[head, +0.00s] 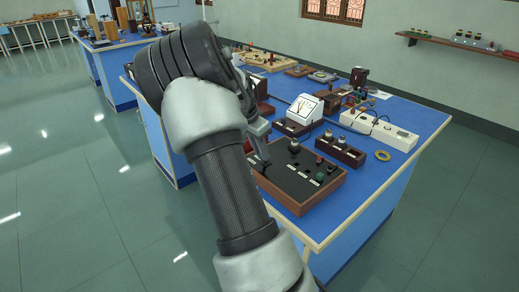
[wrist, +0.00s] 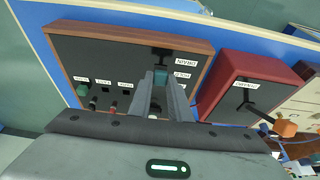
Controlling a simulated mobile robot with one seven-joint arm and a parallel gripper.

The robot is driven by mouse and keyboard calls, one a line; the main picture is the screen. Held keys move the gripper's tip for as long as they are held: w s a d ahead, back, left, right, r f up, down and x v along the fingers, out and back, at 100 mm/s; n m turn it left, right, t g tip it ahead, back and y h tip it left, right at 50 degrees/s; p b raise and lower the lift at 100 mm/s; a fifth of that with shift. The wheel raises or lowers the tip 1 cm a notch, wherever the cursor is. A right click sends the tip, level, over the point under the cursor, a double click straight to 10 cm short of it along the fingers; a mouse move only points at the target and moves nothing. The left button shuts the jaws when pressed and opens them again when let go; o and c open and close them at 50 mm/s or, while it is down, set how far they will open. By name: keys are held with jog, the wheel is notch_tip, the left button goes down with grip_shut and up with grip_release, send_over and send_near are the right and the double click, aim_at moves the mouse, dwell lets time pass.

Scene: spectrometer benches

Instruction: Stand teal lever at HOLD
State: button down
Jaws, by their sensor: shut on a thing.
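The teal lever (wrist: 160,76) shows as a small teal piece between my fingertips in the wrist view. My gripper (wrist: 161,88) is shut on it, over the dark face of a wood-framed panel box (wrist: 95,55). Small white labels (wrist: 183,75) stand beside the lever's slot; I cannot read surely which one the lever is level with. The lower part of the lever is hidden by my fingers. In the head view my gripper (head: 262,160) reaches down to the left part of the same panel box (head: 300,190), and the lever cannot be made out there.
In the wrist view a red box (wrist: 236,85) with an orange-ended lever (wrist: 286,128) stands close on the right.

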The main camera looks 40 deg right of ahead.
jog(key=d+y+p, duration=0.1)
jog(key=p, duration=0.1)
jog(key=d+r+y+p, duration=0.1)
jog(key=y+p, duration=0.1)
jog(key=p, duration=0.1)
jog(key=shift+d+r, duration=0.15)
jog(key=shift+d, duration=0.1)
jog(key=shift+w+d+f+y+p, duration=0.15)
jog(key=shift+d+f+y+p, duration=0.25)
jog(key=shift+y+p, duration=0.65)
jog(key=c, duration=1.6)
grip_release()
jog(key=shift+c, duration=0.2)
jog(key=shift+r, duration=0.1)
notch_tip(320, 180, up, 17)
jog(key=d+p, duration=0.1)
jog(key=p, duration=0.1)
jog(key=shift+d, duration=0.35)
jog(key=shift+r, duration=0.1)
